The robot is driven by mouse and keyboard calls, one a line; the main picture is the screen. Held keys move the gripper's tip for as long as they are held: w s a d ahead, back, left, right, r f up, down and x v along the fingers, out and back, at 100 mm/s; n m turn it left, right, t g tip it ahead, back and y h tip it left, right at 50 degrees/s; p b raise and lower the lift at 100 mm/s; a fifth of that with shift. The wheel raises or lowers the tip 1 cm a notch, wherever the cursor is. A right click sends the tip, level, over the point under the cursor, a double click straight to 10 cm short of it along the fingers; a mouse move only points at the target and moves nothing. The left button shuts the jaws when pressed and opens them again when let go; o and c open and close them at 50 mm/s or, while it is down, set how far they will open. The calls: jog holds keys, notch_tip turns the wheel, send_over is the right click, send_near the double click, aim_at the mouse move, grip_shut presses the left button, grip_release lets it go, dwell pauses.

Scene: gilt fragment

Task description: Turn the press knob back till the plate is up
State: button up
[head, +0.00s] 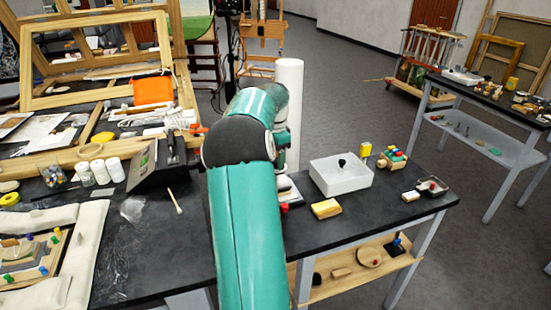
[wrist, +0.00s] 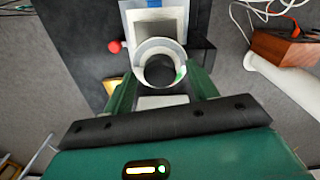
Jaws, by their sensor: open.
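In the wrist view, a pale round ring with a dark centre, apparently the press knob (wrist: 149,46), lies between the green fingers of my gripper (wrist: 161,80). The fingers are open, one on each side of it; I cannot tell whether they touch it. A pale square part with a grey middle, perhaps the press plate (wrist: 174,14), shows just beyond the knob. Its height is not clear from this angle. In the head view my teal arm hides my gripper and most of the press; only a pale piece (head: 287,188) shows at the arm's right edge.
A small red ball (wrist: 114,47) sits left of the knob. A brush (head: 174,201) lies to the left.

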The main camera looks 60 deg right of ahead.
notch_tip(320, 180, up, 13)
jog(key=shift+r, duration=0.2)
dwell(0.6)
jog(key=w+a+r+n+t, duration=0.1)
jog(key=w+a+n, duration=0.25)
jog(key=a, duration=0.75)
jog(key=w+a+r+n+t, duration=0.1)
jog(key=w+a+r+n, duration=0.3)
jog(key=a, duration=0.7)
jog(key=w+a+f+n+t, duration=0.15)
jog(key=a+n, duration=0.35)
jog(key=a, duration=0.7)
jog(key=s+a+f+n, duration=0.3)
jog(key=a+n, duration=0.1)
jog(key=a, duration=0.4)
jog(key=s+a+f+n+t, duration=0.1)
jog(key=s+a+f+n, duration=0.2)
jog(key=a, duration=0.4)
jog(key=s+a+f+n+t, duration=0.1)
jog(key=s+a+f+n, duration=0.2)
jog(key=a+n, duration=0.2)
jog(key=a, duration=0.3)
jog(key=shift+s+a, duration=0.35)
jog(key=shift+n, duration=0.25)
